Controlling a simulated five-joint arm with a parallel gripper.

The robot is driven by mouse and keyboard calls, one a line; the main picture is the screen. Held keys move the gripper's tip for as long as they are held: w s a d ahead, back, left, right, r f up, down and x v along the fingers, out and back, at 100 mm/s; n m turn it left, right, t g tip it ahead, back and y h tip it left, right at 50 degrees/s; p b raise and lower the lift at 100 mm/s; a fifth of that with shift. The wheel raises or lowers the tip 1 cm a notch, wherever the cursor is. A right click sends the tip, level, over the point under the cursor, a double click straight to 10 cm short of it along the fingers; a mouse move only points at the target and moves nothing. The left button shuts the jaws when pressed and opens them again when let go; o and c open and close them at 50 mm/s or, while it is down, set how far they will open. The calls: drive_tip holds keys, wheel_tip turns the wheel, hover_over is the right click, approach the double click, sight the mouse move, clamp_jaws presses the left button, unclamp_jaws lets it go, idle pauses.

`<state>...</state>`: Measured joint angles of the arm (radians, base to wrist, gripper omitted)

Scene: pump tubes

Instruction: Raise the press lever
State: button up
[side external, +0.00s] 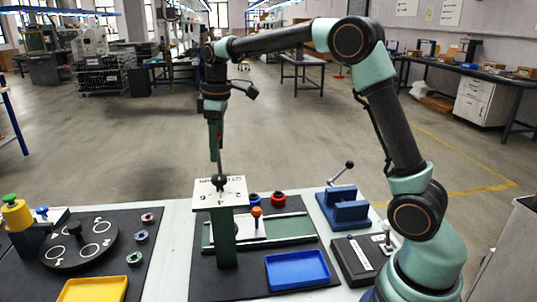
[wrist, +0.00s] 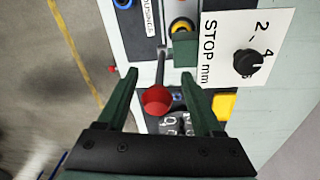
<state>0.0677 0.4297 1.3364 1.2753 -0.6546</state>
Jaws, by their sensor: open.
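In the wrist view, a lever with a dark shaft ends in a red ball (wrist: 157,100). My gripper (wrist: 158,76) is open, with one green finger on each side of the lever. The ball appears between the fingers, with gaps on both sides; I cannot tell its depth relative to them. In the side view, my gripper (side external: 217,160) points down by the white stop plate (side external: 207,197) on its green column (side external: 225,240). I cannot make out the red ball there. The plate's black knob (wrist: 247,62) shows to the right in the wrist view.
A blue tray (side external: 298,270) lies in front of a green rail fixture (side external: 285,228). A blue block with a lever (side external: 342,206) stands to the right. A black turntable (side external: 75,252) and yellow tray (side external: 93,290) are at left. Pale bench shows between the mats.

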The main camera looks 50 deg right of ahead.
drive_tip(key=r, duration=0.6)
drive_tip(key=s+r, duration=0.1)
drive_tip(key=r, duration=0.2)
drive_tip(key=shift+r, duration=0.15)
drive_tip(key=shift+c, duration=0.2)
drive_tip(key=shift+w+r+n+g, duration=0.1)
drive_tip(key=shift+w+n+g, duration=0.3)
drive_tip(key=shift+n, duration=0.7)
drive_tip(key=shift+w+r+n, duration=0.1)
drive_tip(key=shift+w+n, duration=0.15)
drive_tip(key=shift+n, duration=0.85)
wheel_tip(320, 180, down, 12)
drive_tip(key=shift+c, duration=0.3)
clamp_jaws()
drive_tip(key=shift+s+a+g, duration=0.1)
drive_tip(key=shift+g, duration=0.2)
